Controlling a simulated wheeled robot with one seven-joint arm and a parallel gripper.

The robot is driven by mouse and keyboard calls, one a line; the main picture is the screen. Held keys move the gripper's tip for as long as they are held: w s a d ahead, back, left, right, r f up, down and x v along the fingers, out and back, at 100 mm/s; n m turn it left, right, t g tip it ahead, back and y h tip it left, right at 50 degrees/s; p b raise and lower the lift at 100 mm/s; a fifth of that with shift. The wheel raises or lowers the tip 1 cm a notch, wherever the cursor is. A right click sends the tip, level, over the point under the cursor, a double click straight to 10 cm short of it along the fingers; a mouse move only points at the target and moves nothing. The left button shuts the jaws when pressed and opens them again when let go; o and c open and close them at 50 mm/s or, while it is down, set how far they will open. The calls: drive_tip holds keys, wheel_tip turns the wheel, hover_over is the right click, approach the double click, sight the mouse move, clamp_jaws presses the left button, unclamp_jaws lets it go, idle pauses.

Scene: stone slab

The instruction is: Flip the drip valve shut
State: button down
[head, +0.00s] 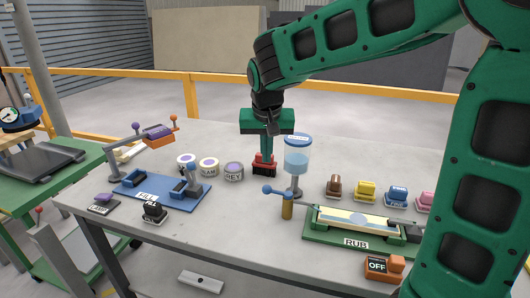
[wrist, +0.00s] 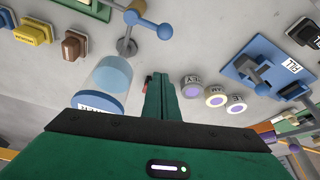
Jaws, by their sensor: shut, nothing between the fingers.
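The drip valve's lever has a blue ball end (head: 268,190) and lies sideways, pointing left from the stand in the head view. It also shows at the top of the wrist view (wrist: 163,30). A short brass cylinder (head: 287,208) hangs beside it. Above stands the clear reservoir (head: 297,158) with blue liquid, also large in the wrist view (wrist: 110,80). My gripper (head: 265,152) is shut and empty, pointing down behind and left of the reservoir, apart from the lever. Its green fingers show in the wrist view (wrist: 160,95).
A red block (head: 264,168) shows by my fingertips; contact is unclear. Round labelled tins (head: 209,167) and a blue FILL fixture (head: 150,195) are left. Coloured blocks (head: 365,190) and the green RUB tray (head: 315,235) are right. The slab's front is fairly clear.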

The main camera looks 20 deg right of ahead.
wheel_tip(320, 180, down, 6)
drive_tip(key=s, duration=0.1)
drive_tip(key=shift+s+a+f, duration=0.25)
drive_tip(key=shift+s+a, duration=0.05)
drive_tip(key=shift+s, duration=0.1)
drive_tip(key=shift+a, duration=0.2)
idle(0.3)
